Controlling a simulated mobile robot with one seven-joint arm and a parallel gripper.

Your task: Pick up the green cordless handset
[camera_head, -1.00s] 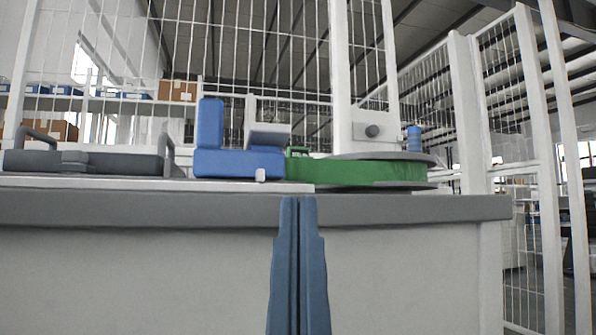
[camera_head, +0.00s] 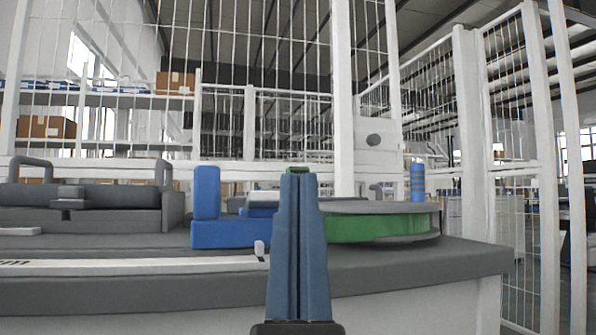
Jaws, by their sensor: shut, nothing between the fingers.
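My gripper (camera_head: 298,178) points up and forward in the middle of the view, its two blue fingers shut together with nothing between them. It is in front of the table's things. I cannot make out a clear green cordless handset. A small green bit (camera_head: 298,169) shows just above my fingertips, the rest hidden behind them; I cannot tell what it belongs to. To the right, a green band (camera_head: 378,228) sits between two grey discs, like a reel lying flat on the tabletop.
The grey table (camera_head: 420,266) fills the front. A blue block-shaped device (camera_head: 223,233) stands left of my gripper. A long white strip (camera_head: 130,266) lies near the front edge. Dark grey cases (camera_head: 80,220) are at left. A blue cylinder (camera_head: 417,182) stands beyond the reel. Wire fencing rises behind.

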